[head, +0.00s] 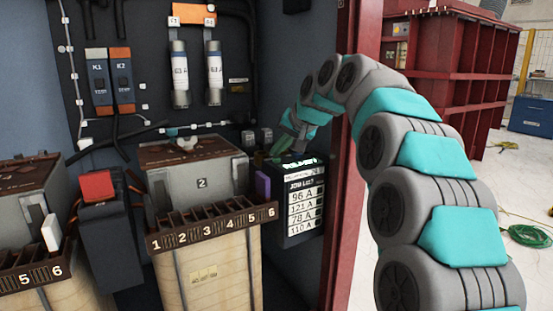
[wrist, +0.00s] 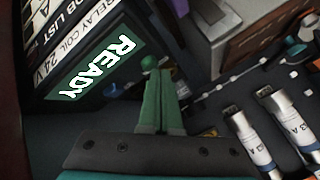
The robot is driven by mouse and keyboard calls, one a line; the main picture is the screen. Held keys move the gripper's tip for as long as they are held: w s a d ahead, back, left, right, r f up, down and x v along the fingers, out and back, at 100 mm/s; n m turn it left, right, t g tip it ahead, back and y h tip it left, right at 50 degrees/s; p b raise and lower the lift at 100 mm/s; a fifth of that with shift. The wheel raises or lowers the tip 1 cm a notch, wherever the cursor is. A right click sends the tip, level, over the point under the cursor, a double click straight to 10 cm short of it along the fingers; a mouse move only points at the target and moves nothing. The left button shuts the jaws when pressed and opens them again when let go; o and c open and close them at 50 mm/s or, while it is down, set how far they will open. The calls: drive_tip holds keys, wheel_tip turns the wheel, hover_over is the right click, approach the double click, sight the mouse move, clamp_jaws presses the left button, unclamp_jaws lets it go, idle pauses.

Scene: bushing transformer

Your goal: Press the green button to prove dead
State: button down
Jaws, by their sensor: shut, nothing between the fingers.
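The green button (wrist: 149,62) shows in the wrist view as a small round green knob just beyond my fingertips, beside the lit display. My gripper (wrist: 158,78) has its green fingers shut together with nothing between them. The tips overlap the button in this view; I cannot tell whether they touch it. In the head view my gripper (head: 281,150) reaches down above the job list box (head: 300,205) at the cabinet's right side. The button cannot be made out there.
Transformer unit 2 (head: 200,177), with its numbered terminal strip, stands left of the box. A purple block (head: 263,186) sits between them. Fuses (head: 180,75) and relays (head: 97,82) hang on the back panel. The red cabinet post (head: 352,160) rises close beside my arm.

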drive_tip(key=shift+f, duration=0.3)
idle(0.4)
drive_tip(key=shift+r, duration=0.15)
drive_tip(key=shift+r+p, duration=0.65)
drive_tip(key=shift+r, duration=0.1)
drive_tip(key=shift+r, duration=0.15)
wheel_tip(320, 180, up, 5)
drive_tip(key=p, duration=0.4)
drive_tip(key=shift+f, duration=0.2)
drive_tip(key=s+d+f+g+h, duration=0.2)
drive_tip(key=s+d+f, duration=0.4)
drive_tip(key=s, duration=1.1)
drive_tip(key=s+d+f+g+h, duration=0.2)
drive_tip(key=s+d+f+g, duration=0.2)
drive_tip(key=s+f, duration=1)
drive_tip(key=s+d+f+n+g+h, duration=0.1)
drive_tip(key=s+d+f+g+h, duration=0.1)
drive_tip(key=s+d+f, duration=0.8)
drive_tip(key=s, duration=0.9)
drive_tip(key=shift+s+g, duration=0.4)
